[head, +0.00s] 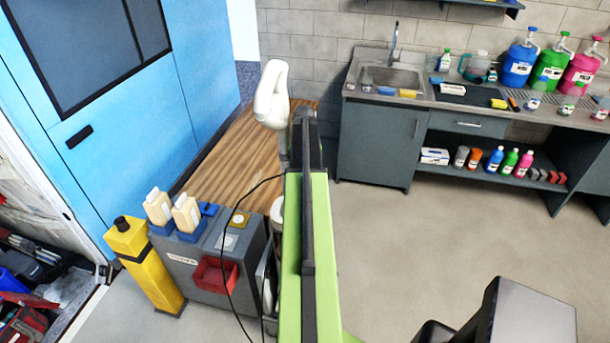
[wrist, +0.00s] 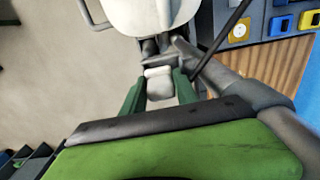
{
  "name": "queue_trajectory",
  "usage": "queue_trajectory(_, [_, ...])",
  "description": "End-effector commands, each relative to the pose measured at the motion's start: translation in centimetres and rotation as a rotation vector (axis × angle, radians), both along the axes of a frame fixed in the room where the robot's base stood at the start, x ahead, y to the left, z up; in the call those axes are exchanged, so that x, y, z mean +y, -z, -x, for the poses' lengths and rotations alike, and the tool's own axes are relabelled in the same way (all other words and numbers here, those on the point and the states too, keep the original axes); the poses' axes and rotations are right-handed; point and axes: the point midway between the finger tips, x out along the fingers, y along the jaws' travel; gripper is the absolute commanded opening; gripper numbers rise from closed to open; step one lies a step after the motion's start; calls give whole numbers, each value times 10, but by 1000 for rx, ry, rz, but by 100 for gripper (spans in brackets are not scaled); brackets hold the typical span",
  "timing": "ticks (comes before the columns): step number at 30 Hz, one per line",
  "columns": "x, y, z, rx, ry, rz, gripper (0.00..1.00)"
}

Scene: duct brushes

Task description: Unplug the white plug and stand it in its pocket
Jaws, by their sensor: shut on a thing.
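In the wrist view the green fingers of my gripper (wrist: 158,92) are closed on a small white block that looks like the white plug (wrist: 159,84). A dark part shows just beyond it; I cannot tell whether the plug touches anything there. A thin black cable (head: 226,262) runs from behind my arm down across the grey cabinet in the head view. My gripper and the plug are hidden behind my green arm there. A yellow plate with a pale round centre (head: 240,219) lies on the cabinet top; it also shows in the wrist view (wrist: 240,31).
The grey cabinet (head: 188,272) carries cream bottles (head: 186,213) in blue holders and a red bin (head: 215,274). A yellow cylinder (head: 145,262) stands at its left. A wooden surface (head: 222,165) lies behind. Open floor (head: 410,235) is at right.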

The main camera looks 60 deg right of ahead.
Motion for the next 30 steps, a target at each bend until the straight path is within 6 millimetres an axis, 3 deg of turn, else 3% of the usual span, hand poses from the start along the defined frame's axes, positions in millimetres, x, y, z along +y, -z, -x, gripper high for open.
queue_trajectory(1, [8,5,-3,1,-11,-15,0])
queue_trajectory(8, [10,2,-3,0,-13,-17,0])
queue_trajectory(16, [9,-14,-3,0,-9,-16,0])
queue_trajectory(30, [4,-15,-3,-1,-6,-10,0])
